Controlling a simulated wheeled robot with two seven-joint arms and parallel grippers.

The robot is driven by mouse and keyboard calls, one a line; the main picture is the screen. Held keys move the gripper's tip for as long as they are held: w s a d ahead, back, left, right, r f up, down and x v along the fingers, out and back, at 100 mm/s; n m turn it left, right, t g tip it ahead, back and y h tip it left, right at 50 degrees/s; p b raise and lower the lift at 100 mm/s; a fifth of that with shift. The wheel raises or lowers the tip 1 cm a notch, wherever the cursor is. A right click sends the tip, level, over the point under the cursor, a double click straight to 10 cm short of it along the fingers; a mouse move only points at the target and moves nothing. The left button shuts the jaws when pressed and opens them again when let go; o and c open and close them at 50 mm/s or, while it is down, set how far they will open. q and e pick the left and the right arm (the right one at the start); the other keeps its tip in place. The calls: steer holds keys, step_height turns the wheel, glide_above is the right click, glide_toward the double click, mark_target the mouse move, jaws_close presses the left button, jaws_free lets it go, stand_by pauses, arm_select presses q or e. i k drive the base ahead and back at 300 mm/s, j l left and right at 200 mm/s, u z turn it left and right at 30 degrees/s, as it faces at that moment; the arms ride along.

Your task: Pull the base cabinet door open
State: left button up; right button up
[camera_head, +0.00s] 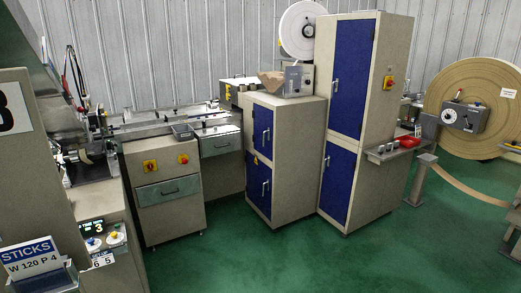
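A short beige cabinet (295,160) stands near the middle with two blue doors on its front. Its upper door (257,125) and lower door (256,180) look shut, each with a light vertical handle. A tall beige cabinet (383,110) stands to its right. Its upper blue door (350,70) and lower blue door (339,185) also look shut, with handles near their left edges. I cannot tell from the picture which of these is the base cabinet. Neither of my grippers is in view.
Open green floor (280,262) lies in front of the cabinets. A beige drawer unit (165,215) and a stick machine with a "STICKS" sign (30,255) stand at the left.

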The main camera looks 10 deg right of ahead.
mark_target(340, 165)
steer(key=i+l+z, duration=0.2)
steer(key=i+l, duration=0.2)
steer(key=i+l+z, duration=0.2)
steer(key=i, duration=0.25)
steer(key=i+l+z, duration=0.15)
steer(key=i+l, duration=0.2)
steer(key=i, duration=0.15)
steer(key=i+l+z, duration=0.2)
steer(key=i, duration=0.25)
